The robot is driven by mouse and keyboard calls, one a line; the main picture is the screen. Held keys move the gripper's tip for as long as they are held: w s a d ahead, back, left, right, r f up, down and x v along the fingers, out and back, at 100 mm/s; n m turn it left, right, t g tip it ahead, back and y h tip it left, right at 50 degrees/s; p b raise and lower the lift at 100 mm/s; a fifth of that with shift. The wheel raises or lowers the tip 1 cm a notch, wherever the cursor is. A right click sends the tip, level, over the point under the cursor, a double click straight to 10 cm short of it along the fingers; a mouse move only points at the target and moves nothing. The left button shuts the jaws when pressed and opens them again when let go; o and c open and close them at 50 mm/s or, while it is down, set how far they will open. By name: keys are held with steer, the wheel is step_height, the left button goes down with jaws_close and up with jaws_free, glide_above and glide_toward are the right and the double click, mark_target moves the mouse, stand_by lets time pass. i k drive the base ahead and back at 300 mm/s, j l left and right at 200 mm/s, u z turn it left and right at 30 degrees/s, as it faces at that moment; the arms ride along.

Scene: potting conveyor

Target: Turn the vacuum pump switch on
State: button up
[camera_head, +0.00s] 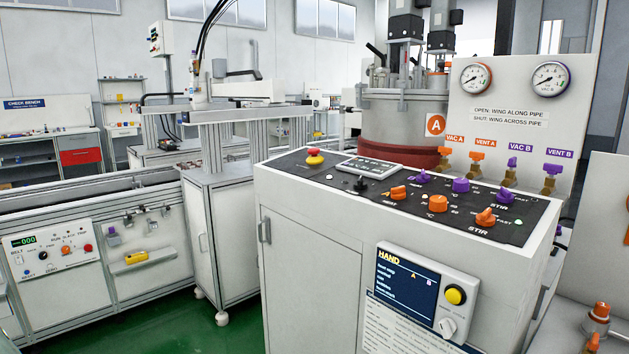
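A white control cabinet (315,262) stands in the middle right with a black sloped panel (330,192) on top. My gripper is not in view.
A red mushroom button (314,155), orange knobs (437,203) and purple knobs (461,185) share the black panel. Behind it are valves (475,162), two gauges (476,78) and a grey vessel (403,120). A conveyor (80,200) stands left. Green floor (185,325) shows between.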

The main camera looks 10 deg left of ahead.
mark_target(360, 183)
steer(key=i+j+z, duration=0.1)
steer(key=i, duration=0.35)
steer(key=i+j, duration=0.3)
steer(key=i, duration=0.15)
steer(key=l+z, duration=0.05)
